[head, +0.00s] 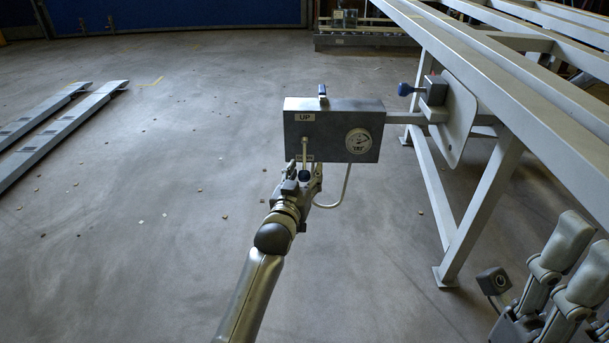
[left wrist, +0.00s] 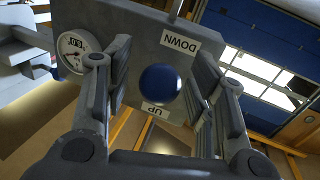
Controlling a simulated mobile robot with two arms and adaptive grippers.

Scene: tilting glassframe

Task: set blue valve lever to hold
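A grey valve box (head: 340,118) carries an UP label (head: 305,117), a round gauge (head: 358,141) and a thin lever rod (head: 304,152) hanging from its front. In the left wrist view, a round blue knob (left wrist: 160,83) stands out from the box face (left wrist: 108,25), close to the UP label, with the DOWN label above it; the labels appear upside down. My left gripper (head: 304,172) is at the lever's low end. Its fingers are open on either side of the knob, with gaps visible. My right gripper (head: 582,258) is at the lower right, apparently open and empty, partly cut off.
Another blue knob (head: 406,89) and a small blue-topped part (head: 322,91) sit near the box. A bent tube (head: 347,187) hangs below it. A grey steel frame (head: 490,190) stands to the right. Ramp-like rails (head: 60,125) lie at left; the floor between is mostly clear.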

